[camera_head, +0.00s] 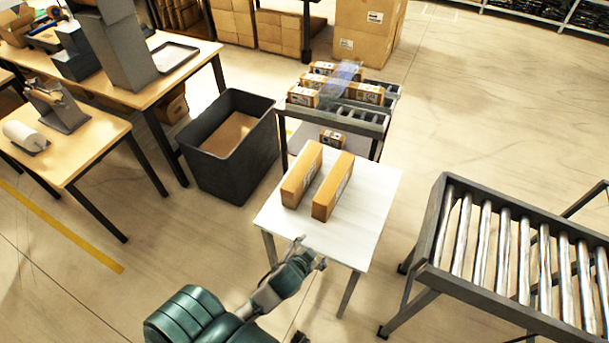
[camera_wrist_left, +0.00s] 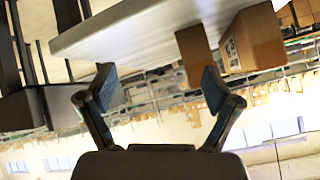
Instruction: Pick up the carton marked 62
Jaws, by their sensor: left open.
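Two long brown cartons stand side by side on a small white table (camera_head: 374,205) in the head view, a left carton (camera_head: 301,176) and a right carton (camera_head: 333,187), with a narrow gap between them. I cannot read a 62 on either. My left gripper (camera_head: 309,252) is open and empty at the table's near edge, apart from both cartons. The left wrist view looks upside down. There the open fingers (camera_wrist_left: 158,88) have nothing between them, and the cartons hang from the white tabletop (camera_wrist_left: 150,25) at upper right. My right gripper is not in view.
Behind the table, a rack (camera_head: 373,122) holds several small cartons. A dark bin (camera_head: 262,150) stands left of the table, and a roller conveyor (camera_head: 437,215) stands to the right. The tabletop right of the cartons is clear.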

